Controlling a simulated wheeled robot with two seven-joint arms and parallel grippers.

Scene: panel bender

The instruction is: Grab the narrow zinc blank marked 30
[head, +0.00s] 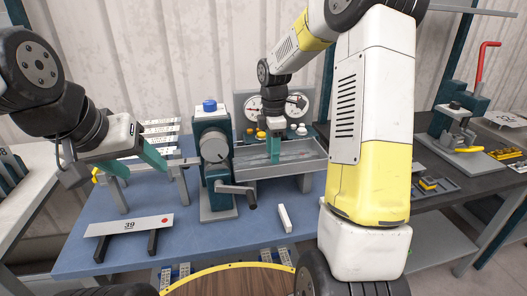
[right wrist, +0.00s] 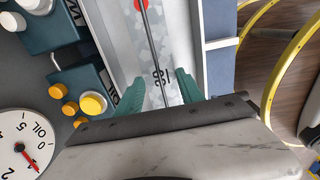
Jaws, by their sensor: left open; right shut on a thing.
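A zinc-grey mottled blank (right wrist: 180,60) lies between the teal fingers of my right gripper (right wrist: 158,92) in the right wrist view. In the head view my right gripper (head: 273,152) points down into a shallow grey tray (head: 300,168), shut on the blank, whose shape is hard to make out there. My left gripper (head: 140,168) is open and empty above the left part of the blue table.
A plate marked 39 (head: 130,225) rests on black supports at the front left. A cranked machine (head: 213,160) stands beside the tray. A white block (head: 285,218) lies in front of it. Round gauges (head: 290,108) and a rack of pale strips (head: 160,130) stand behind.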

